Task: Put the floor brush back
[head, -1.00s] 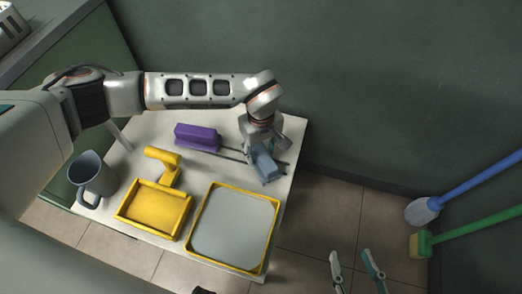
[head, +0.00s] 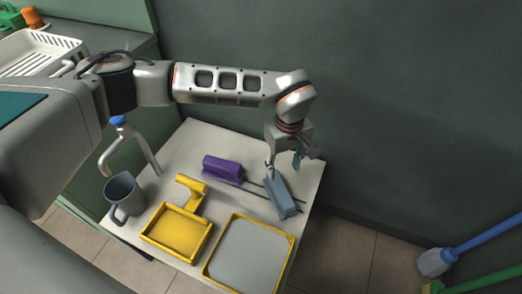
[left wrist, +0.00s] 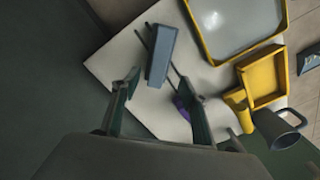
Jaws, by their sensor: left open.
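A blue-grey, block-shaped brush (head: 282,196) lies on the white table, over two thin dark rails (head: 256,187) near the right edge. It also shows in the left wrist view (left wrist: 161,54). A purple block-shaped brush (head: 221,167) sits at the left end of the rails. I cannot tell from the shapes which one is the floor brush. My left gripper (head: 284,164) is open and empty at the far end of the blue-grey brush. In the left wrist view its fingers (left wrist: 158,82) stand apart, with the brush just beyond their tips. My right gripper is not in view.
The white table (head: 178,150) also holds a grey jug (head: 121,193), a yellow tray with handle (head: 178,232) and a yellow-framed grey tray (head: 246,256). A blue-handled mop (head: 436,261) and a green-handled tool (head: 490,282) lean at the right wall. The floor between is clear.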

